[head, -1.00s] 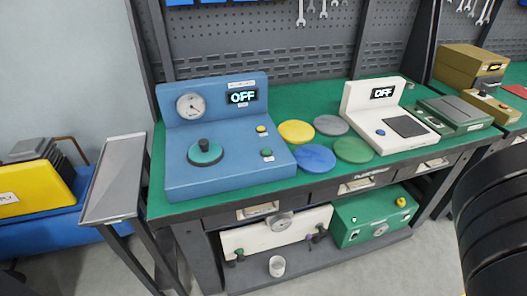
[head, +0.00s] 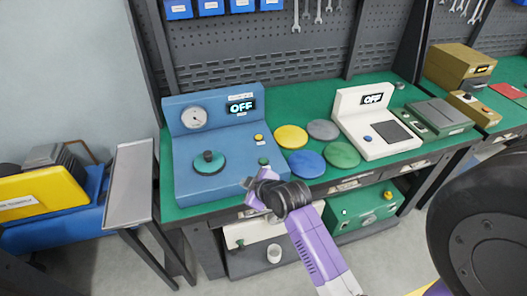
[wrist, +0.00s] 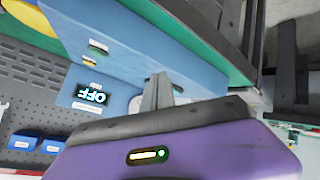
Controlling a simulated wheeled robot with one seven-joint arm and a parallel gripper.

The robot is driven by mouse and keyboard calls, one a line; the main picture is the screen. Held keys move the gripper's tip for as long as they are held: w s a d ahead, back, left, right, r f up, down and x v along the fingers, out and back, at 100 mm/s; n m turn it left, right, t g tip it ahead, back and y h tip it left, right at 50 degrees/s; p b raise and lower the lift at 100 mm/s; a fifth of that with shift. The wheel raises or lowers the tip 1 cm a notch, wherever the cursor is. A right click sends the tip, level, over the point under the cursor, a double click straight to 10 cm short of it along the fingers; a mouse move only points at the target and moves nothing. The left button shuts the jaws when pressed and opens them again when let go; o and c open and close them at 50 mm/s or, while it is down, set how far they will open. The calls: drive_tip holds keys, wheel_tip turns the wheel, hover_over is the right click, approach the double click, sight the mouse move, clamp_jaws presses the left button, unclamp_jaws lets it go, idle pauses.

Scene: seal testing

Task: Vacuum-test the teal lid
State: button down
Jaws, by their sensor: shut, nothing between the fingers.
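The teal lid (head: 209,169) with a dark knob sits on top of the blue vacuum tester (head: 185,192) in the head view. The tester has a round gauge (head: 194,118), a display (head: 241,107) reading OFF, a yellow button (head: 258,138) and a green button (head: 263,161). My gripper (head: 248,184) is shut and empty, at the front right edge of the tester, near the green button. In the wrist view the shut fingers (wrist: 158,92) point at the blue tester, whose OFF display (wrist: 91,95) shows turned around. The teal lid cannot be made out there.
Yellow (head: 291,137), grey (head: 323,130), blue (head: 306,164) and green (head: 342,154) discs lie right of the tester. A white device (head: 358,103) reading OFF stands beyond them. An empty grey tray stand (head: 130,185) is left of the bench.

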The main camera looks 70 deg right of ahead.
wheel_tip(320, 180, up, 10)
drive_tip(key=f+g+p, duration=0.1)
drive_tip(key=g+p, duration=0.1)
drive_tip(key=p, duration=0.1)
hover_over(265, 162)
drive_tip(key=shift+r+n, duration=0.2)
drive_tip(key=shift+n, duration=0.2)
drive_tip(key=shift+f, duration=0.1)
wheel_tip(265, 162, down, 6)
drive_tip(key=b, duration=0.6)
drive_tip(key=shift+f, duration=0.2)
drive_tip(key=shift+f+b, duration=0.55)
drive_tip(key=shift+f, duration=0.6)
drive_tip(key=shift+f, duration=0.1)
drive_tip(key=shift+f, duration=0.3)
